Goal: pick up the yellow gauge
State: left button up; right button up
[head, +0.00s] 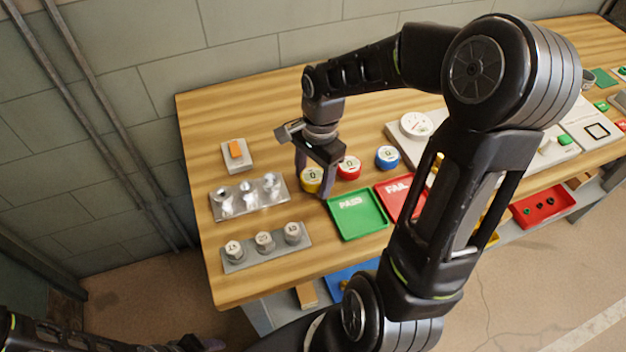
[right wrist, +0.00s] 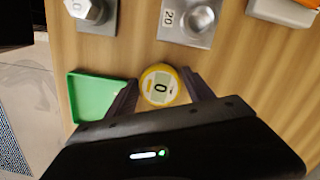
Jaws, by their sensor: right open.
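The yellow gauge (head: 311,181) stands on the wooden bench, left of a red gauge (head: 348,167) and a blue gauge (head: 387,157). It is round with a pale dial reading 0. My right gripper (head: 314,184) is over it, fingers pointing down. In the right wrist view the yellow gauge (right wrist: 158,87) sits between the spread fingertips of my right gripper (right wrist: 160,88), and I cannot tell whether either finger touches it. My left arm shows at the lower left of the head view, and the state of its gripper is unclear.
A green PASS tray (head: 357,216) lies close to the right of the gripper, beside a red FAIL tray (head: 396,190). A metal block (head: 248,197) and a plate with several weights (head: 265,248) lie to the left. An orange-topped block (head: 236,152) stands behind.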

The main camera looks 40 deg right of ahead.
aim_at(312, 176)
grip_shut()
dwell(0.6)
notch_tip(312, 176, up, 10)
jog(key=shift+r+b, duration=0.1)
jog(key=shift+b, duration=0.4)
dwell(0.5)
